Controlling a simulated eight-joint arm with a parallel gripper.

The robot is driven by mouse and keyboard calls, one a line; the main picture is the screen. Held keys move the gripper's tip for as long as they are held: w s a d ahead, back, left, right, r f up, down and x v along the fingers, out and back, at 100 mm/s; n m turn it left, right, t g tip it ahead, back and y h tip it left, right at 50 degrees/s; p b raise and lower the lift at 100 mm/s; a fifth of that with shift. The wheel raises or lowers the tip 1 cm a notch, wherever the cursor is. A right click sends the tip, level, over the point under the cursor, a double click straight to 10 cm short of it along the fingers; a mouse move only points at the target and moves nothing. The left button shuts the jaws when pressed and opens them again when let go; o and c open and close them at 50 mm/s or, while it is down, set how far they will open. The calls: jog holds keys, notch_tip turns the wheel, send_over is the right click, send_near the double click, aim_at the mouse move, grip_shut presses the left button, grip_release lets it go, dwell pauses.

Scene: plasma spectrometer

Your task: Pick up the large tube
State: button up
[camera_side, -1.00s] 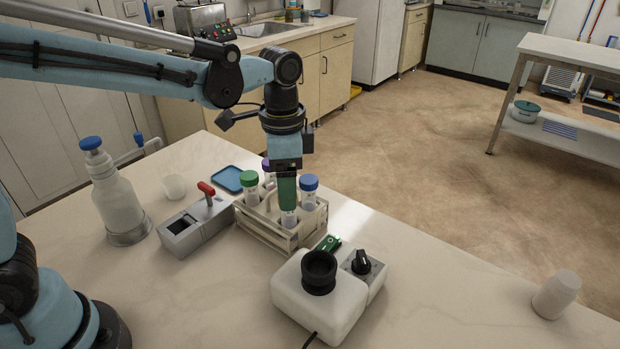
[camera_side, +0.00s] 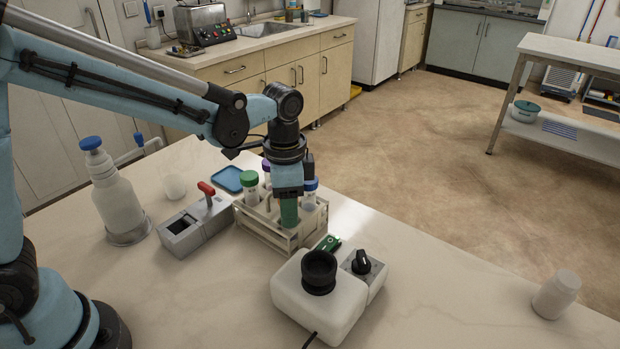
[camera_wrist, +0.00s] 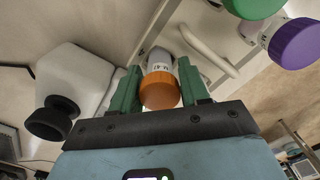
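The tube rack (camera_side: 262,236) stands on the bench and holds capped tubes: a green-capped tube (camera_side: 250,180), a purple-capped tube (camera_side: 266,166) and a blue-capped tube (camera_side: 311,186). An orange-capped tube (camera_wrist: 160,90) shows in the wrist view, upright in the rack, hidden by my gripper in the side view. My gripper (camera_side: 289,215) points down at the rack with its green fingers low. In the wrist view my gripper (camera_wrist: 160,84) has one finger on each side of the orange cap. It looks open, with narrow gaps beside the tube. Which tube is the large one is unclear.
A white device with a black cup (camera_side: 318,272) stands close in front of the rack. A grey box with a red lever (camera_side: 195,228), a blue dish (camera_side: 227,179) and a blue-capped bottle (camera_side: 118,205) are left. The right bench is mostly clear, with a white container (camera_side: 556,294).

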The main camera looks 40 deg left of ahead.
grip_shut()
jog(key=shift+r, duration=0.1)
jog(key=shift+r, duration=4.95)
